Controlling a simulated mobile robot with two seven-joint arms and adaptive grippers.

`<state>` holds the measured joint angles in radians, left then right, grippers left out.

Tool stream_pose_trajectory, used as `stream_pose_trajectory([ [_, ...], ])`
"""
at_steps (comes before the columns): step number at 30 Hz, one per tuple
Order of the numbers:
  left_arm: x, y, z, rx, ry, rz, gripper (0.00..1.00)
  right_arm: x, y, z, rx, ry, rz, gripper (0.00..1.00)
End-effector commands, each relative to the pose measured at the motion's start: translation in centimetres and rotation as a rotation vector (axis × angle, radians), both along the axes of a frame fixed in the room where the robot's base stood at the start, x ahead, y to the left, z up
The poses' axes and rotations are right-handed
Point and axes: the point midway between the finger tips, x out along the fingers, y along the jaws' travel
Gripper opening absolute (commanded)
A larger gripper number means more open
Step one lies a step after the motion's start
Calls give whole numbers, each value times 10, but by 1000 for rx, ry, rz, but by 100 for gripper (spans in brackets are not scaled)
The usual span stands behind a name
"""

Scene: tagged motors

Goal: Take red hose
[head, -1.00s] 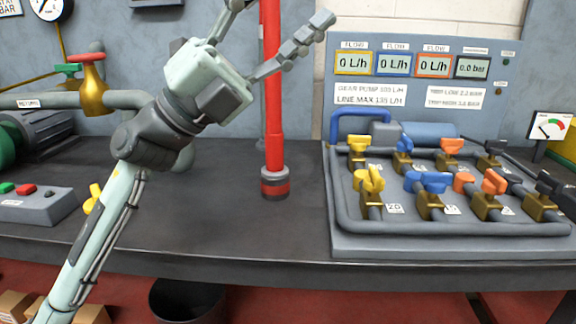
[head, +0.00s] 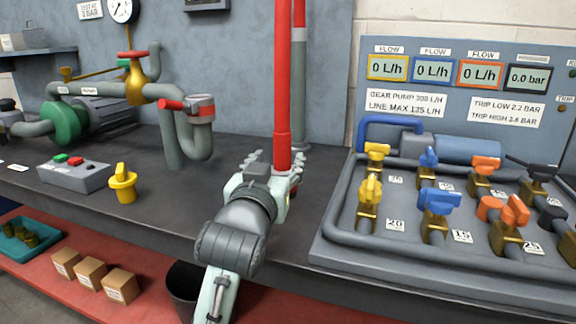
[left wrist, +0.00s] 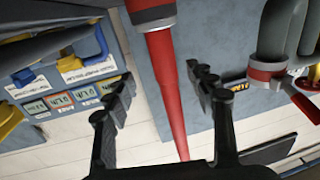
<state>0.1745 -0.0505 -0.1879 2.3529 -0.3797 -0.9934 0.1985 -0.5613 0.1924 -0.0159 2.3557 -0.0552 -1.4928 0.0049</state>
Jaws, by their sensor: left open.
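The red hose (head: 283,80) hangs straight down in front of the back wall, in the middle of the head view. My left gripper (head: 271,163) is open at the lower part of the hose, above the bench. In the left wrist view the red hose (left wrist: 168,80) runs between the two spread fingers, with a gap on both sides. Its grey and red end coupling (left wrist: 150,12) shows at the top of that view. In the head view my gripper hides the hose's lower end. My right gripper is not in view.
A valve panel (head: 345,245) with yellow, blue and orange handles stands on the right of the bench. A grey pipe with a red-banded end (head: 203,107) curves up left of the hose. A yellow knob (head: 123,183) and button box (head: 72,174) stand further left. A dark bin (head: 185,287) is below.

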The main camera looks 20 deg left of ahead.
Motion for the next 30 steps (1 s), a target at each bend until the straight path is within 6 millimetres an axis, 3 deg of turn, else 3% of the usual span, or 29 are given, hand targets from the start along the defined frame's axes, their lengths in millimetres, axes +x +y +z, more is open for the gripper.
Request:
stream_pose_trajectory([
  [15, 66, 12, 1, 4, -1, 1, 56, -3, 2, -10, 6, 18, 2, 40],
  [25, 73, 13, 1, 2, -1, 2, 56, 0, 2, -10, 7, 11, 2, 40],
  [30, 73, 13, 1, 2, -1, 2, 34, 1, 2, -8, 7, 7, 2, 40],
])
